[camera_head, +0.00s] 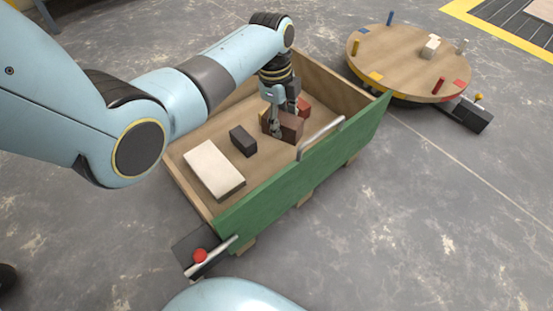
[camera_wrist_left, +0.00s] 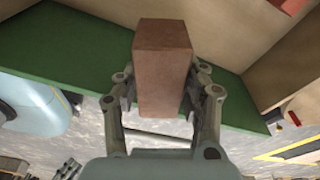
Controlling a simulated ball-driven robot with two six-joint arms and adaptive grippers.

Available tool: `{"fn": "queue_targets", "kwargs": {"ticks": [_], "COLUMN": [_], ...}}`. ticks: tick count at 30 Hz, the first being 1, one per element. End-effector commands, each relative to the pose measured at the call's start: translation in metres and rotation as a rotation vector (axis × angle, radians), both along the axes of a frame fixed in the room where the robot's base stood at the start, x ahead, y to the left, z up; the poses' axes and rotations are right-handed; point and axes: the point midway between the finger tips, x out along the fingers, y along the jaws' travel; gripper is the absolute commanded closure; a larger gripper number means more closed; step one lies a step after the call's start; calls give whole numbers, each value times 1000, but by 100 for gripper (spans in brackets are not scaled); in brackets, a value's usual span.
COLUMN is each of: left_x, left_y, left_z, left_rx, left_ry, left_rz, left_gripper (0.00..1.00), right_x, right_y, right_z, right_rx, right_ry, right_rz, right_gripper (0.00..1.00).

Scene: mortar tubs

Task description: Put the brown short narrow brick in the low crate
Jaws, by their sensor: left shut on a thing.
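The low crate (camera_head: 345,145) has wooden walls and a green front side, and it stands on the floor in the middle of the head view. The brown brick (camera_head: 290,126) is inside the crate's outline, toward its right part. My left gripper (camera_head: 280,118) reaches down from above and is shut on it. In the left wrist view the brown brick (camera_wrist_left: 163,65) sits between both fingers, with the green side (camera_wrist_left: 70,50) behind it. I cannot tell whether the brick touches the crate floor. My right gripper is not in view.
In the crate lie a white block (camera_head: 213,167), a black block (camera_head: 243,141) and a red brick (camera_head: 304,105), partly hidden behind the held brick. A round wooden turntable (camera_head: 400,65) with pegs stands at the upper right. A red knob (camera_head: 200,255) is by the crate's near corner.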

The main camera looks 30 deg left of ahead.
Motion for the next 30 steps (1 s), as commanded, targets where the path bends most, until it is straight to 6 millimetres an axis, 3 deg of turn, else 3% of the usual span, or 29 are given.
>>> {"fn": "queue_targets", "kwargs": {"ticks": [1,6,11,17,23,30], "left_x": [-8,-16,-18,-18,-19,-20], "left_y": [2,7,8,9,9,9], "left_z": [-33,-69,-79,-89,-108,-128], "left_rx": [0,3,5,6,5,5], "left_ry": [12,3,-4,-5,-2,-1], "left_rz": [-73,-282,-363,-372,-371,-370], "left_gripper": [100,100,100,100,100,100], "right_x": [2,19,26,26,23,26], "right_y": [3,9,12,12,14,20], "right_z": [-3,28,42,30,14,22], "right_rx": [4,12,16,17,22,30], "right_ry": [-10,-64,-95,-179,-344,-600], "right_rz": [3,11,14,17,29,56], "right_gripper": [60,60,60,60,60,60]}}
